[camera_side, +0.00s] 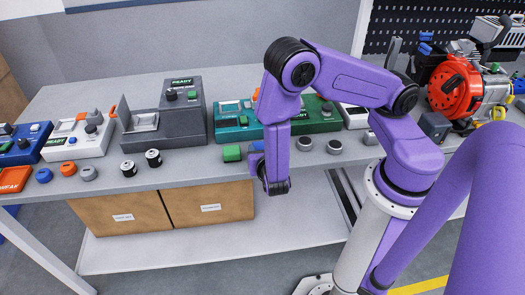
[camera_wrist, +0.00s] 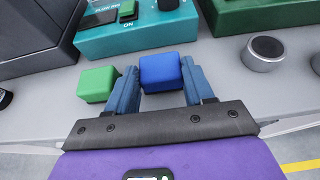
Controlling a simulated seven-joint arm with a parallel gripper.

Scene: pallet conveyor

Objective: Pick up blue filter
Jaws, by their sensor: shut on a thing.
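The blue filter (camera_wrist: 160,72) is a small blue block between the two fingers of my gripper (camera_wrist: 159,82) in the wrist view. My gripper is shut on it, with one finger on each side. In the side view, my gripper (camera_side: 257,160) points at the table's front edge, and a bit of the blue filter (camera_side: 258,145) shows there. I cannot tell whether the filter touches the table. A similar green block (camera_wrist: 97,84) lies just left of the left finger; it also shows in the side view (camera_side: 231,153).
A teal device (camera_side: 236,120) and a green device (camera_side: 316,116) stand behind the filter. Grey round knobs (camera_side: 305,144) lie to the right. Two black-and-silver cylinders (camera_side: 153,158) stand to the left. A red-and-grey engine (camera_side: 455,90) is at the far right.

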